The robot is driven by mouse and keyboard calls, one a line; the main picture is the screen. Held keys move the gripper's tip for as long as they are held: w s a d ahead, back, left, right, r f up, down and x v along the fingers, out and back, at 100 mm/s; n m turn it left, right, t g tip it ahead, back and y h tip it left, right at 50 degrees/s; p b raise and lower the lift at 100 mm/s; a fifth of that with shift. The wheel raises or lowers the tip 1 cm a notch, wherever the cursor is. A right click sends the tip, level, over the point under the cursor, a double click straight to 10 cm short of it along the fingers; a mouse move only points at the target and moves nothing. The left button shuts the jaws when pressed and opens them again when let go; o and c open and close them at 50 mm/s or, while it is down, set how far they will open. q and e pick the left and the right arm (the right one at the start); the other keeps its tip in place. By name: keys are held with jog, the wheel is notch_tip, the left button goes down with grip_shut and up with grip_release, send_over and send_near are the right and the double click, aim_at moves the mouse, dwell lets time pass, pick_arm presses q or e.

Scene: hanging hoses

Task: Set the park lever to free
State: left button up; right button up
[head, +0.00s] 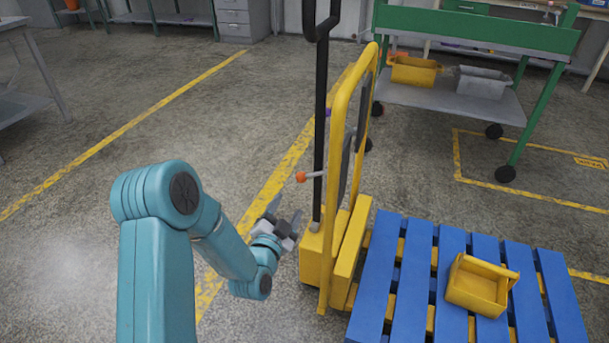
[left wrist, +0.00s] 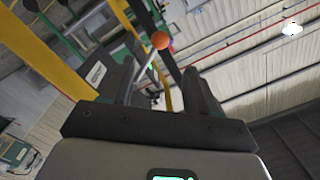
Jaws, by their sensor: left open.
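The park lever is a short grey rod with an orange ball knob (head: 300,177), sticking out to the left from the yellow pallet truck (head: 318,258) beside its black handle bar. My left gripper (head: 286,209) is open and empty, just below and left of the knob, pointing up towards it. In the left wrist view the orange knob (left wrist: 160,40) shows beyond my open jaws (left wrist: 161,88), between the lines of the two fingers. It looks apart from them. I cannot read any lever markings. My right gripper is not in view.
A blue pallet (head: 410,285) with a yellow tote (head: 480,286) lies right of the truck. A green cart (head: 480,40) holding a yellow bin (head: 414,71) and a grey bin (head: 484,86) stands behind. The floor to the left is clear.

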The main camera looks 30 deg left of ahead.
aim_at(299, 181)
pick_arm(q)
jog(key=b+x, duration=0.2)
jog(key=x, duration=1.1)
grip_shut()
